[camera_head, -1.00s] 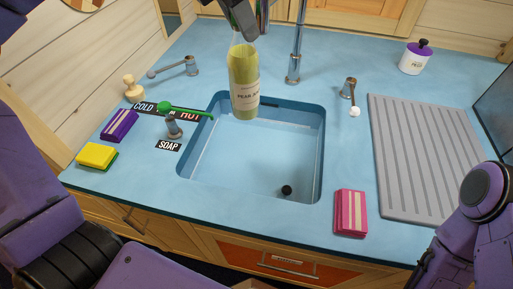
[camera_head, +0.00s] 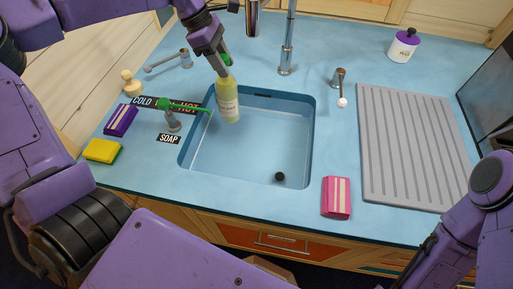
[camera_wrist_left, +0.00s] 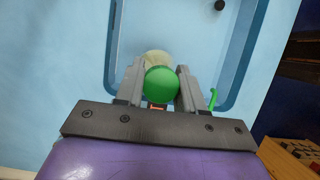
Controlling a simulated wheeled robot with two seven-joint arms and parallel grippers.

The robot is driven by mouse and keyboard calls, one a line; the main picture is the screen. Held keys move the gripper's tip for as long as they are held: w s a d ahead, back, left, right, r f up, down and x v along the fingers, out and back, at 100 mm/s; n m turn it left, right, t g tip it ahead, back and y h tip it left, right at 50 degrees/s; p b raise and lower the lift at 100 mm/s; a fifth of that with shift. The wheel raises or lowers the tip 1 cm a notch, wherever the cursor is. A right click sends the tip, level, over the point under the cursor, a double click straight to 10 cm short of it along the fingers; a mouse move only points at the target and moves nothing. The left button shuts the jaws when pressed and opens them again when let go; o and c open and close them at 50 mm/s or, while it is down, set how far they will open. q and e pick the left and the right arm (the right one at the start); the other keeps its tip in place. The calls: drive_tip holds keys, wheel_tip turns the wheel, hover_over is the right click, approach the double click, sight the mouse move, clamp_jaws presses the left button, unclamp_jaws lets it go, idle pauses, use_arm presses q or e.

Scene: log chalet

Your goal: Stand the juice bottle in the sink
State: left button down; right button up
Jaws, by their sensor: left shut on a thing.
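The juice bottle (camera_head: 228,104) is yellow-green with a pale label and a green cap. My left gripper (camera_head: 222,62) is shut on it near the cap, coming from above. The bottle hangs close to upright over the back left part of the blue sink (camera_head: 250,155). I cannot tell if its base touches the sink floor. In the left wrist view the green cap (camera_wrist_left: 161,84) sits between the two fingers, hiding most of the bottle, with the sink (camera_wrist_left: 185,30) beyond. My right arm shows at the right edge, but its gripper is out of view.
A soap dispenser (camera_head: 172,122) with a green spout stands at the sink's left rim, close to the bottle. The tap (camera_head: 287,45) rises behind. The sink floor is clear except for the black drain (camera_head: 280,176).

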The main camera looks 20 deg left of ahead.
sight(226, 92)
use_arm(q)
wheel_tip(226, 92, down, 10)
drive_tip(key=p, duration=0.2)
drive_tip(key=shift+p, duration=0.3)
drive_tip(key=shift+a+f, duration=0.1)
drive_tip(key=shift+f, duration=0.2)
drive_tip(key=c, duration=0.7)
unclamp_jaws()
